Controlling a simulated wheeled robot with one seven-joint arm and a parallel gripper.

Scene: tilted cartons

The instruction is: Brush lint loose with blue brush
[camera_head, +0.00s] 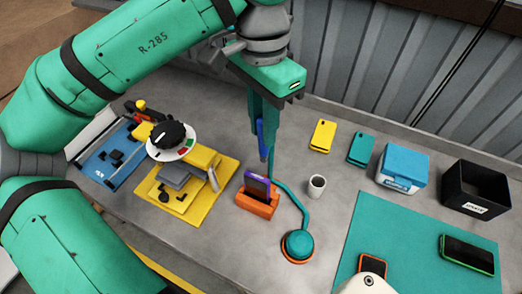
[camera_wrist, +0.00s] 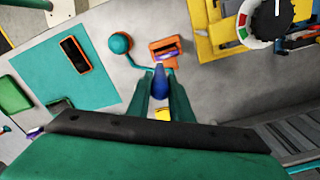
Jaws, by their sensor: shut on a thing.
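The blue brush (camera_head: 262,143) is held upright between the green fingers of my gripper (camera_head: 263,125). In the wrist view the brush (camera_wrist: 160,84) shows between the fingertips of my gripper (camera_wrist: 165,92), pointing towards an orange stand (camera_wrist: 155,46). A purple phone (camera_head: 258,186) stands in that orange stand (camera_head: 256,205). The brush tip is above the phone in the head view and appears apart from it. The phone (camera_wrist: 167,56) also shows just beyond the brush tip in the wrist view. I cannot make out any lint.
A teal bulb (camera_head: 299,243) with a hose and a cup (camera_head: 317,186) stand right of the stand. A yellow fixture with a dial (camera_head: 172,141) is left. A teal mat (camera_head: 400,235) bears phones. A blue-lidded box (camera_head: 402,165) and black bin (camera_head: 475,188) stand at right.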

